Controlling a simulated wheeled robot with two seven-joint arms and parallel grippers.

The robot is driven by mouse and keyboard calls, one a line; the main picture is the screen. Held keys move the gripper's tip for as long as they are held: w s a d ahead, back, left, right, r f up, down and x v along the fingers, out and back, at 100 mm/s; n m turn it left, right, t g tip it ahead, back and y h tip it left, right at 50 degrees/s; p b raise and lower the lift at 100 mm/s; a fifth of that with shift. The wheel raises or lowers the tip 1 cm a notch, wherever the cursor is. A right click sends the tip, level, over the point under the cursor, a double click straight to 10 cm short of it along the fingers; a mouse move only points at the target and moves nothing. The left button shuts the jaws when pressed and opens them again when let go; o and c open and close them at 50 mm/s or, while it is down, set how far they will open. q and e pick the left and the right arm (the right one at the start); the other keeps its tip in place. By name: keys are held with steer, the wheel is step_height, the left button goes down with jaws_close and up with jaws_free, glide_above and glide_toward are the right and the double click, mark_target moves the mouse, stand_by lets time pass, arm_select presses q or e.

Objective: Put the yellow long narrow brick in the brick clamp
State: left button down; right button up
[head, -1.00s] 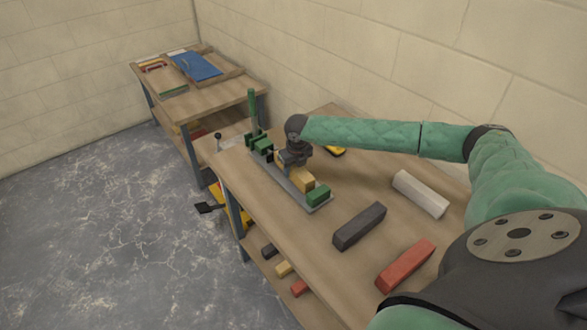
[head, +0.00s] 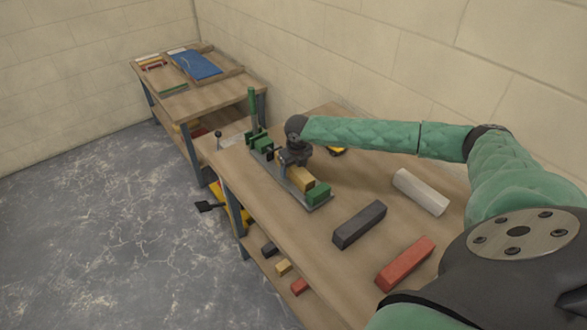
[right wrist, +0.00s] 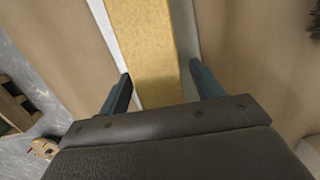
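The yellow long narrow brick (head: 301,179) lies lengthwise on the grey rail of the brick clamp (head: 292,192). Its near end is close to the green end block (head: 318,194). Its far part is hidden by my right gripper (head: 292,163), which is low over it. In the right wrist view the yellow brick (right wrist: 147,45) runs between the two fingers of my right gripper (right wrist: 160,85). A gap shows beside the right finger, and the left finger is close to the brick. The clamp's other green blocks (head: 262,144) and upright green handle (head: 252,108) stand beyond. My left gripper is not in view.
On the same table lie a dark grey brick (head: 360,225), a red brick (head: 405,264) and a white brick (head: 420,192). A yellow and black object (head: 338,151) is partly behind my arm. A second table (head: 200,98) with a blue item (head: 195,65) stands further back.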

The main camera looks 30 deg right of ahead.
steer(key=shift+f, duration=0.1)
steer(key=shift+r, duration=0.25)
arm_select(q)
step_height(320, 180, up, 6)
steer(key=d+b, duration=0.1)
steer(key=b, duration=0.1)
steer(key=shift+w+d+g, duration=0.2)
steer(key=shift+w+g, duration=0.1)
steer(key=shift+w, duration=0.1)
arm_select(e)
steer(key=r, duration=0.5)
steer(key=s+r, duration=0.1)
steer(key=r, duration=0.1)
steer(key=shift+r, duration=0.2)
steer(key=shift+r, duration=0.1)
